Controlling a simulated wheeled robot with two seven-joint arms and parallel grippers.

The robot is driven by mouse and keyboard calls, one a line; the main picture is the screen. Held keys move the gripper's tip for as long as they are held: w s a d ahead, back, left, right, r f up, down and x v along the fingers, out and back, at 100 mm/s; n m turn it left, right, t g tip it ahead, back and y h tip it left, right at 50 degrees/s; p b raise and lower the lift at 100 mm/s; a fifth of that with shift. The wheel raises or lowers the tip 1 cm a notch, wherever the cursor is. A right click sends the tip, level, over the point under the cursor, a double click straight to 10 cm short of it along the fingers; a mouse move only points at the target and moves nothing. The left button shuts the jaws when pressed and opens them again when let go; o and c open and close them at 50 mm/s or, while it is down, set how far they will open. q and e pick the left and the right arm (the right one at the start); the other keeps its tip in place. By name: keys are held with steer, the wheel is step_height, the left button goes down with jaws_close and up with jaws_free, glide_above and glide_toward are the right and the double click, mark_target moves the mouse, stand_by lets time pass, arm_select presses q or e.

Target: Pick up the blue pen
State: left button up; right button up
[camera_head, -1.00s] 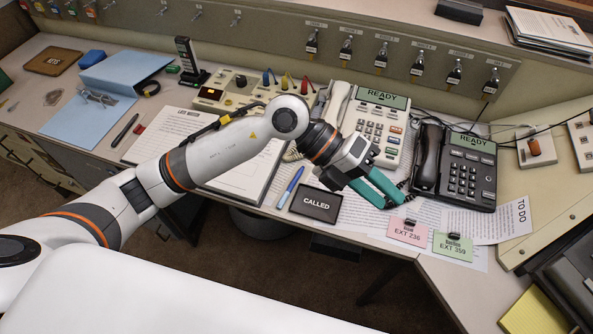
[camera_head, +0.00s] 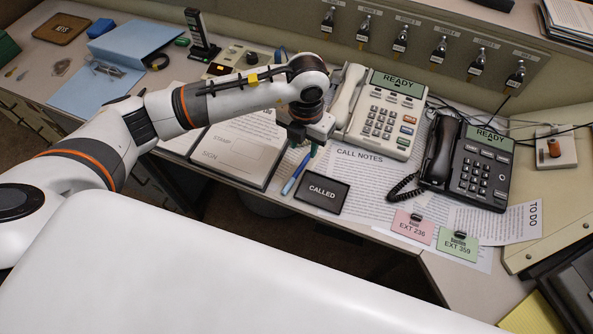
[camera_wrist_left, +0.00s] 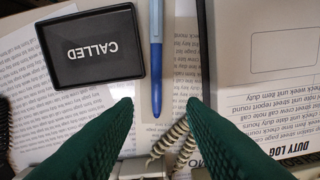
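The blue pen (camera_head: 292,181) lies on the desk between the clipboard log and the black CALLED sign (camera_head: 322,192). In the left wrist view the pen (camera_wrist_left: 157,62) runs upright in the picture, with a light blue upper part and a darker blue lower part. My left gripper (camera_head: 311,152) points down above the pen's far end. Its green fingers (camera_wrist_left: 160,103) are spread, with the pen's line between them and nothing held. The exact height above the pen is hard to tell. My right gripper is not in view.
The CALLED sign (camera_wrist_left: 92,46) is close to the pen on one side and the log clipboard (camera_head: 235,150) on the other. A beige phone (camera_head: 385,115) and a black phone (camera_head: 470,165) stand beyond. A coiled cord (camera_wrist_left: 172,138) crosses near the fingers.

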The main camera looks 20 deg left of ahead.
mark_target(305, 160)
arm_select(q)
steer(key=f, duration=0.4)
steer(key=shift+d+f+p, duration=0.2)
steer(key=shift+f+p, duration=0.15)
steer(key=shift+f, duration=0.05)
jaws_close()
